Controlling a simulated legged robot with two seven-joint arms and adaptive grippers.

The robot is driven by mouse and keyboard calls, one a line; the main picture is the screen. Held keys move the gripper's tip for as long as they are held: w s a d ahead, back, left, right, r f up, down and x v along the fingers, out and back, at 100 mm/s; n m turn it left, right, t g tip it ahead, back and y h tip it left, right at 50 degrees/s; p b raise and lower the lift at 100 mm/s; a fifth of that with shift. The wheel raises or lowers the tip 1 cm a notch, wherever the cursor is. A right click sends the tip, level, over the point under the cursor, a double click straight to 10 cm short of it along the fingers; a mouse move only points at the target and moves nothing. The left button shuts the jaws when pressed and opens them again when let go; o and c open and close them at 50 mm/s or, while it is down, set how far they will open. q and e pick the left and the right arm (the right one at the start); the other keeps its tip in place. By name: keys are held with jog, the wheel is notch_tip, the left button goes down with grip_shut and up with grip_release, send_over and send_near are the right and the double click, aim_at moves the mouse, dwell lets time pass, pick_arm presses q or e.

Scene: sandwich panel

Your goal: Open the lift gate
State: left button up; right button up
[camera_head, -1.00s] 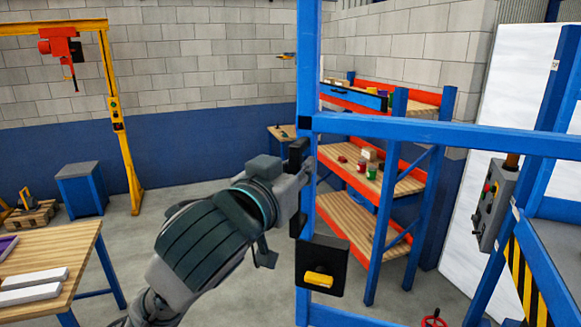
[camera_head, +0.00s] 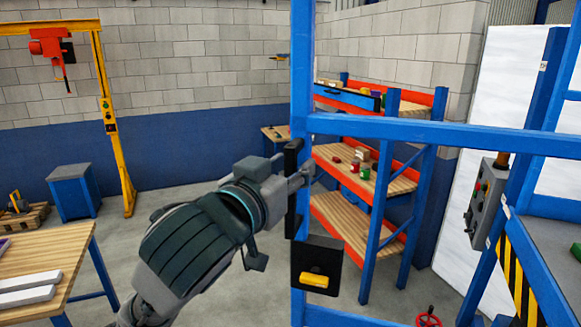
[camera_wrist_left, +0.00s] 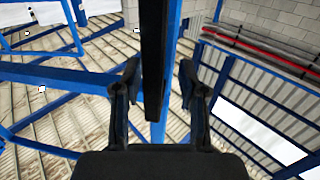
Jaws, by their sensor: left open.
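The lift gate is a blue frame with an upright post (camera_head: 301,80) and a crossbar (camera_head: 430,132) running to the right. A long black vertical handle (camera_head: 291,215) is on the post's left side. Below it a black box (camera_head: 330,258) carries a yellow latch (camera_head: 314,280). My left gripper (camera_head: 304,178) is at the handle's upper half, its fingertips partly hidden against the post. In the left wrist view my open left gripper (camera_wrist_left: 158,68) has one finger on each side of the black handle (camera_wrist_left: 153,40), with gaps showing. My right gripper is not in view.
A grey control box (camera_head: 487,203) hangs on the right beside a yellow-black striped edge (camera_head: 517,275). An orange and wooden shelf (camera_head: 345,225) stands behind the gate. A wooden table (camera_head: 70,265) is at lower left. Floor between table and gate is clear.

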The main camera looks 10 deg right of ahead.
pick_arm(q)
jog(key=v, duration=1.2)
jog(key=shift+f, duration=0.1)
